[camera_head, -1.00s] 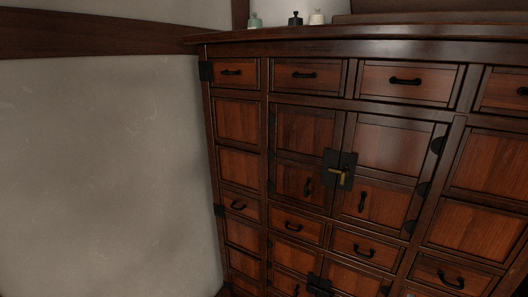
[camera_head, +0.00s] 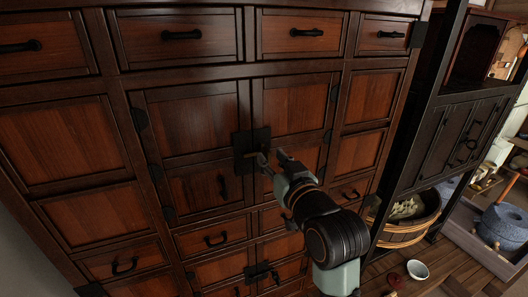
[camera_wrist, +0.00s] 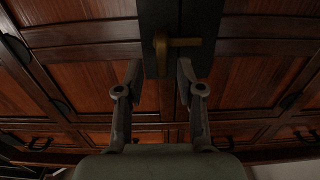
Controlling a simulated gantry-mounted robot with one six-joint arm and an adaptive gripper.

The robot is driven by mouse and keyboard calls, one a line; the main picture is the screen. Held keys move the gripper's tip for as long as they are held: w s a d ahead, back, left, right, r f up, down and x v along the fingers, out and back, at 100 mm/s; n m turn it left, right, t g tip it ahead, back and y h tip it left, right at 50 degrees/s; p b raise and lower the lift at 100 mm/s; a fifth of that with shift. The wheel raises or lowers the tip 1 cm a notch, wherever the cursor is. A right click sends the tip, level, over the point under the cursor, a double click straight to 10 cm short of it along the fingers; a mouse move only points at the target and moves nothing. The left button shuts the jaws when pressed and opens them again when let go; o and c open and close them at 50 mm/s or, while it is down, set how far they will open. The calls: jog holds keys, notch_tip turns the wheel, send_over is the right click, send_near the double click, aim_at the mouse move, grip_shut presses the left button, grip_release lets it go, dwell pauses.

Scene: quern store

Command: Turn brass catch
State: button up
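The brass catch (camera_wrist: 176,42) is a small brass bar on a dark metal plate (camera_wrist: 200,18) where the two cabinet doors meet. In the head view the catch (camera_head: 261,158) sits at the lower part of the plate (camera_head: 244,140), partly beside my fingers. My gripper (camera_head: 272,162) is in front of the doors, close below and right of the catch. In the wrist view my gripper (camera_wrist: 158,78) has its two fingers apart, one on each side below the catch, with nothing between them. Whether a fingertip touches the catch I cannot tell.
The wooden cabinet (camera_head: 215,178) has many drawers and doors with black handles. To its right stand a dark shelf unit (camera_head: 455,130), a wooden tub (camera_head: 410,215), a small white bowl (camera_head: 417,270) and grey millstones (camera_head: 503,225).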

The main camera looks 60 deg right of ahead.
aim_at(258, 149)
jog(key=shift+x, duration=1.4)
jog(key=shift+a, duration=0.1)
grip_shut()
jog(key=shift+w+n, duration=0.1)
jog(key=shift+n, duration=0.2)
jog(key=n, duration=0.3)
jog(key=shift+w+a+n, duration=0.15)
jog(key=shift+n, duration=0.25)
jog(key=n, duration=0.4)
jog(key=shift+w+a+f+n, duration=0.1)
jog(key=shift+a+f+n, duration=0.1)
jog(key=shift+n, duration=0.1)
jog(key=shift+w+a+f+n+b, duration=0.1)
jog(key=shift+f+n+b, duration=0.05)
jog(key=shift+n, duration=1.3)
jog(key=shift+s+d+f+n+b, duration=0.1)
jog(key=shift+f+n+b, duration=0.05)
jog(key=shift+n, duration=1.35)
jog(key=shift+w+a+f+n+b, duration=0.1)
jog(key=shift+f+n+b, duration=0.05)
jog(key=shift+n, duration=1.3)
